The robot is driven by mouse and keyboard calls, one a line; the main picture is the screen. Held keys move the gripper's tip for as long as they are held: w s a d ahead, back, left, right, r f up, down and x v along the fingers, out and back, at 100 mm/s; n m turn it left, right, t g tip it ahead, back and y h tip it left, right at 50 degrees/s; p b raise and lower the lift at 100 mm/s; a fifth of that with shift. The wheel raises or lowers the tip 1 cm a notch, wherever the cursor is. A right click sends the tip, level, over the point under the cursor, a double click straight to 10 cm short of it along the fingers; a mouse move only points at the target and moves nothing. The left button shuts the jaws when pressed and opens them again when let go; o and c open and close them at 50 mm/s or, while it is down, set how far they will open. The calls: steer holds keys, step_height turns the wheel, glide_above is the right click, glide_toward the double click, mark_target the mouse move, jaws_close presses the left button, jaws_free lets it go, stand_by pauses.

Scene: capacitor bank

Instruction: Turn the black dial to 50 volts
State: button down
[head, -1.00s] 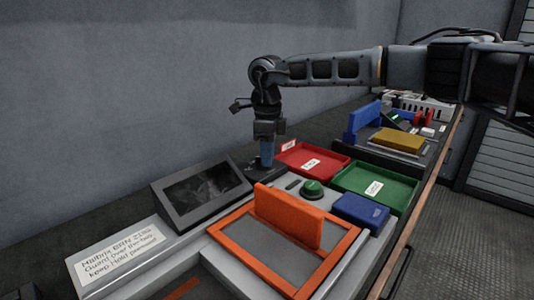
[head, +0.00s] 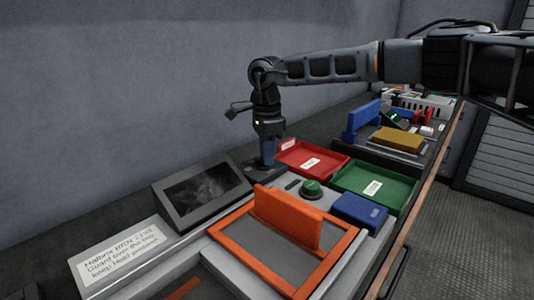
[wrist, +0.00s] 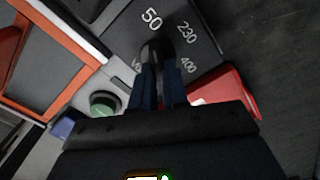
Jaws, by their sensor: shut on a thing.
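The dial plate (wrist: 120,38) shows the white marks 50, 230 and 400 around the dial, plus a partly hidden word. The 50 mark (wrist: 151,19) is just beyond the dial, with 230 to its right. The fingers hide part of the dial, and I cannot tell exactly which mark it points at.
A red tray (head: 337,157), a green tray (head: 405,192) and a green button (head: 311,187) are close by. A dark screen (head: 204,192) and an orange frame with an upright orange guard (head: 288,220) stand in front. The grey wall is behind.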

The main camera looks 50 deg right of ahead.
steer(key=shift+w, duration=0.1)
steer(key=c, duration=1.1)
jaws_free()
steer(key=shift+c, duration=0.2)
step_height(320, 180, up, 8)
steer(key=shift+f, duration=0.1)
